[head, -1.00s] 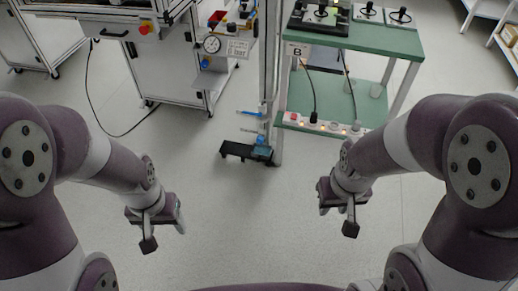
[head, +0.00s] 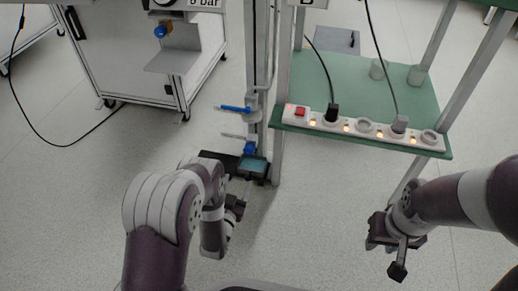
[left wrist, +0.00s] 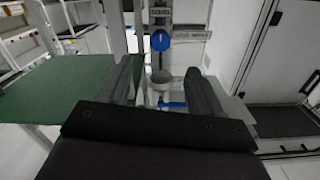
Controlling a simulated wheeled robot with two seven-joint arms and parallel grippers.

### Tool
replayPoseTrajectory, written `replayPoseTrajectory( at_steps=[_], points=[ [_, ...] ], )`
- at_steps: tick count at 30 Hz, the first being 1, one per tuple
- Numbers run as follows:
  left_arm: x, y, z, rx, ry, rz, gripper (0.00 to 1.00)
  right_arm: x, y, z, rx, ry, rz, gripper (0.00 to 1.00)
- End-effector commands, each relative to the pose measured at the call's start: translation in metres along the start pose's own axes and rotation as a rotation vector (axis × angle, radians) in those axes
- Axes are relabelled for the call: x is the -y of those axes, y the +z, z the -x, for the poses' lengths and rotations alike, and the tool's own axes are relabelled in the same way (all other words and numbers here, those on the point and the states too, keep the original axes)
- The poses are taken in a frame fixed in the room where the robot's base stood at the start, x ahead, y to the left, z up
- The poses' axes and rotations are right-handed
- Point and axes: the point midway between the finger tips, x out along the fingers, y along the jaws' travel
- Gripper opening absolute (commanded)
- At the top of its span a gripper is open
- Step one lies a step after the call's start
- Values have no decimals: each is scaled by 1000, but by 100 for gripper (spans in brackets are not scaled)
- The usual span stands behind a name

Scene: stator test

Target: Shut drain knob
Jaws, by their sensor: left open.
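A narrow upright post carries a blue lever (head: 235,109) on a grey fitting, with a second blue part (head: 248,148) below it. I cannot tell for sure which is the drain knob. In the left wrist view a round blue knob (left wrist: 160,40) sits above a grey cup-like fitting (left wrist: 160,80), and a blue lever (left wrist: 172,105) shows below. My right gripper (head: 395,243) hangs at the right, away from the post.
A green shelf (head: 385,90) with a power strip (head: 365,128) and cables stands right of the post. A white cabinet (head: 125,55) stands at the left. The floor between my grippers is clear.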

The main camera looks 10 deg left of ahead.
Motion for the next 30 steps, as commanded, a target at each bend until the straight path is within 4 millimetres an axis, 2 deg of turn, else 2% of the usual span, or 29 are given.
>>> replayPoseTrajectory(
  at_steps=[5, 12, 18, 22, 29, 30],
  points=[
    [0, -2, -23, -36, -6, -10, 65, 0, 3, -20, 1, 0, 0, 34],
    [0, -1, -85, -36, -6, -10, 65, 0, 8, -61, 1, 0, 0, 34],
    [1, -5, -119, -31, -6, -9, 65, 0, 10, -80, 1, 0, 0, 34],
    [2, -9, -127, -30, -6, -8, 65, 0, 10, -82, 1, 0, 0, 34],
    [2, -10, -128, -29, -6, -8, 65, 0, 10, -81, 1, 0, 0, 34],
    [2, -10, -127, -29, -6, -8, 52, 0, 10, -81, 1, 0, 0, 34]
  ],
)
